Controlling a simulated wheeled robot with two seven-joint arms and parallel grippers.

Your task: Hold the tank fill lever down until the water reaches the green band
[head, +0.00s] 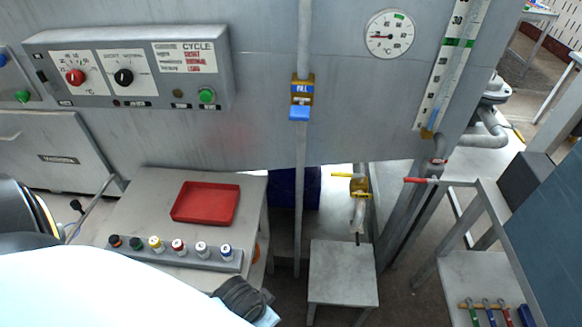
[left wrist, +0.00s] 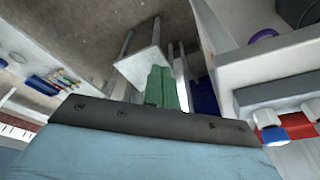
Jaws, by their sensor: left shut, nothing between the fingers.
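The fill lever (head: 299,113) is a blue paddle under a brass block with a blue FILL label, on a vertical pipe at the tank front. It appears to stick out, with nothing touching it. My left gripper shows in the left wrist view as two green fingers (left wrist: 164,84), shut and empty. In the head view its wrist is low, well below the lever. My right gripper is out of view.
A table (head: 150,187) at left holds a red tray (head: 206,203) and a grey rack (head: 232,261) of several small bottles. A grey stool (head: 343,272) stands below the pipe. A control panel (head: 130,68) and a round dial (head: 391,34) are on the wall. Space before the lever is clear.

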